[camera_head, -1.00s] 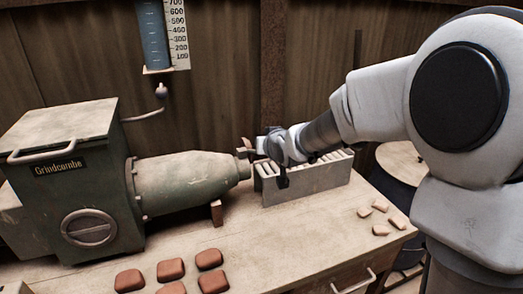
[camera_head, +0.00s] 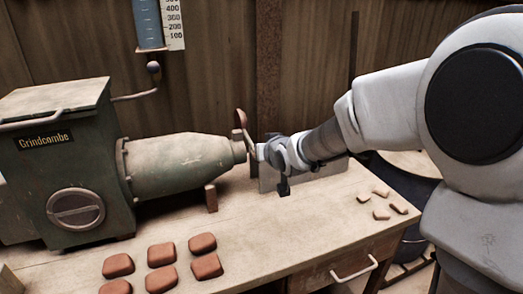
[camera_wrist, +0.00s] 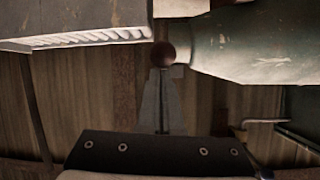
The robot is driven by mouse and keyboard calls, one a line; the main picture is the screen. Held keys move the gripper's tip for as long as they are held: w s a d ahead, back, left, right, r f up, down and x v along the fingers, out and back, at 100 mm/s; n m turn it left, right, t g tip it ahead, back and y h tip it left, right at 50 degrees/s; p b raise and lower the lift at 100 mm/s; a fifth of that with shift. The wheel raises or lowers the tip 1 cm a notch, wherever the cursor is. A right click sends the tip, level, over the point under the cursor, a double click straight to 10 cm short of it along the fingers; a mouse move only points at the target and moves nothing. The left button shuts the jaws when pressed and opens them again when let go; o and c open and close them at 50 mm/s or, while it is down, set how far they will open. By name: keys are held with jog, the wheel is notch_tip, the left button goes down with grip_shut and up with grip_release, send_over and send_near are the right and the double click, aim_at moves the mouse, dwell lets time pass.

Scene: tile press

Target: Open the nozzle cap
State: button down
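The green machine (camera_head: 70,190) labelled "Grindcombe" has a tapering nozzle (camera_head: 180,165) pointing right. A reddish-brown rounded part (camera_head: 241,119) stands up at the nozzle's end, likely the nozzle cap or its knob. In the wrist view a round brown knob (camera_wrist: 164,53) shows beside the nozzle end (camera_wrist: 245,50). My gripper (camera_head: 256,151) is just right of the nozzle tip, by this part. In the wrist view my gripper's grey fingers (camera_wrist: 162,75) look closed together, tips just below the knob. I cannot tell whether they touch it.
Several reddish tiles (camera_head: 162,254) lie in front of the nozzle. A gauge (camera_head: 150,25) hangs behind.

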jog(key=shift+s+f+g, duration=0.15)
jog(key=shift+f, duration=0.35)
jog(key=shift+s+f+g, duration=0.15)
jog(key=shift+f, duration=0.3)
notch_tip(320, 180, up, 5)
jog(key=w+p, duration=0.1)
jog(key=p, duration=0.2)
jog(key=s+d+r+m+g+h+p, duration=0.15)
jog(key=s+d, duration=0.45)
jog(key=s, duration=0.6)
jog(key=s+d+r+g+h, duration=0.1)
jog(key=s+d+g, duration=0.3)
jog(key=s, duration=0.7)
jog(key=s+d+r+m+g+h+p, duration=0.1)
jog(key=s+d+h, duration=0.1)
jog(key=s+d, duration=0.75)
jog(key=s+a+r+p, duration=0.1)
jog(key=a+r+p, duration=0.2)
jog(key=r+p, duration=1.2)
jog(key=shift+s+r+p, duration=0.35)
jog(key=shift+s, duration=0.05)
